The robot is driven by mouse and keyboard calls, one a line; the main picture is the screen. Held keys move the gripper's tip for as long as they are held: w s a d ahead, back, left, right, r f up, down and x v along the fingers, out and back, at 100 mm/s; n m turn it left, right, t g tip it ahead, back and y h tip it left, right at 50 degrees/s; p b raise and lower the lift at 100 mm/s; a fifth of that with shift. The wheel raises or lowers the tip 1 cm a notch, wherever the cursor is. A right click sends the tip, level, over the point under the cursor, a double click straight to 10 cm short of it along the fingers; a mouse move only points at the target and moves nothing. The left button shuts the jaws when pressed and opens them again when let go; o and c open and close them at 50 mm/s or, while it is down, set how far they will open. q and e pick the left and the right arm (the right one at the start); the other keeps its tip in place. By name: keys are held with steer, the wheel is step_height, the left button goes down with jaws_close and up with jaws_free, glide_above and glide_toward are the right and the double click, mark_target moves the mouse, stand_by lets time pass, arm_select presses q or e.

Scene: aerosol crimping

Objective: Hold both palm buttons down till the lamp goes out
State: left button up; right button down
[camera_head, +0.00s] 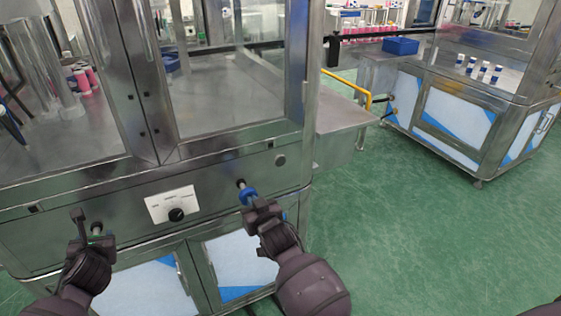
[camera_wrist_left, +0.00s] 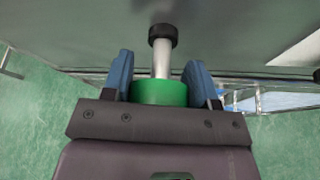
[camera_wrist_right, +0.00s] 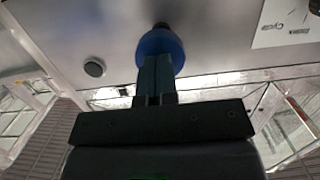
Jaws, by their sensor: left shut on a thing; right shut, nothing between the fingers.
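The left palm button, green (camera_wrist_left: 160,92) on a silver stem with a black collar (camera_wrist_left: 163,35), sits between the blue-padded fingers of my left gripper (camera_wrist_left: 160,75). The right palm button (camera_head: 248,196) is blue and stands out from the panel on a stem. It also shows in the right wrist view (camera_wrist_right: 161,45). My right gripper (camera_wrist_right: 155,65) is shut and empty, its tips at the blue button's face; I cannot tell if they press it. I see no lit lamp.
A white plate (camera_head: 158,208) with a black dial (camera_head: 176,214) is on the steel panel between the buttons. A dull round disc (camera_head: 280,160) sits to the upper right. Glazed doors rise above. Open green floor (camera_head: 430,230) lies to the right, before another cabinet (camera_head: 455,115).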

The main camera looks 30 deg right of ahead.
arm_select(q)
steer(key=shift+w+a+r, duration=0.1)
steer(key=shift+w+r, duration=0.15)
steer(key=shift+r, duration=0.45)
arm_select(e)
steer(key=shift+w+d+r, duration=0.1)
steer(key=shift+w+r, duration=0.05)
steer(key=shift+r, duration=0.35)
arm_select(q)
steer(key=shift+w+f, duration=0.15)
steer(key=shift+f, duration=0.25)
arm_select(e)
steer(key=s, duration=0.5)
steer(key=shift+f, duration=0.4)
arm_select(q)
steer(key=shift+s+f, duration=0.2)
steer(key=shift+f, duration=0.1)
arm_select(e)
steer(key=shift+s+r, duration=0.2)
steer(key=shift+s, duration=1.3)
steer(key=shift+s+r, duration=0.15)
steer(key=shift+s, duration=1.3)
arm_select(q)
steer(key=o, duration=1)
